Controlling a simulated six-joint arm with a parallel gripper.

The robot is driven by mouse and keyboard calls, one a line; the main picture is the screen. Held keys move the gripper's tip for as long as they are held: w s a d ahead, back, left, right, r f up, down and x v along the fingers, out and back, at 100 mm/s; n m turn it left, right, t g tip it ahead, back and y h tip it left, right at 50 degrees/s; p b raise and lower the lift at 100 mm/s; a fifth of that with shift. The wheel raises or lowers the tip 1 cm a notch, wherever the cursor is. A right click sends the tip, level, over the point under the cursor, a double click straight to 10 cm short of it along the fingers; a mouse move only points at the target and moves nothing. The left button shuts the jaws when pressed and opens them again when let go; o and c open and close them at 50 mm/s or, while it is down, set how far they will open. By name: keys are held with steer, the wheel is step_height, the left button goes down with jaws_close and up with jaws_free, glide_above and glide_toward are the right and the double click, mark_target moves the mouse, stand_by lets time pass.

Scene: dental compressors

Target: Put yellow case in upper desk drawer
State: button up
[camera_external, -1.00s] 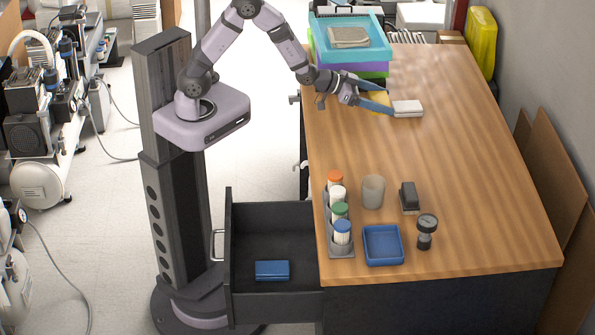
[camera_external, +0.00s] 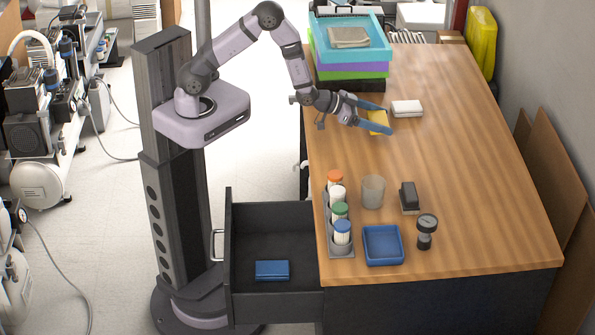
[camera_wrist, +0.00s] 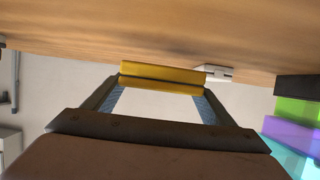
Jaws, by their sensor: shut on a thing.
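The yellow case (camera_external: 378,122) is between the blue fingers of my gripper (camera_external: 382,119), over the far part of the wooden desk. In the wrist view the yellow case (camera_wrist: 163,77) spans the gap between the two fingertips, which press on its ends. My gripper is shut on it. The case appears a little above the desk top; the exact gap is hard to tell. The desk drawer (camera_external: 270,221) is pulled out at the near left of the desk. A blue case (camera_external: 272,270) lies inside it, with bare floor around it.
A white case (camera_external: 407,108) lies just beyond my gripper. Stacked trays (camera_external: 350,68) stand at the far left of the desk. A bottle rack (camera_external: 340,225), a cup (camera_external: 373,191), a black stapler-like object (camera_external: 409,197), a blue tray (camera_external: 383,246) and a gauge (camera_external: 427,231) stand near the drawer. The desk's middle is clear.

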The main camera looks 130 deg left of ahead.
steer(key=shift+f, duration=1.3)
steer(key=shift+f, duration=0.15)
steer(key=shift+f, duration=0.1)
steer(key=o, duration=1.2)
steer(key=shift+c, duration=0.2)
steer(key=shift+s+r, duration=0.1)
steer(key=shift+r, duration=0.2)
steer(key=v, duration=1.1)
steer(key=shift+s+d+r, duration=0.2)
steer(key=shift+s+d, duration=0.05)
steer(key=shift+d, duration=0.05)
steer(key=shift+w+d, duration=0.1)
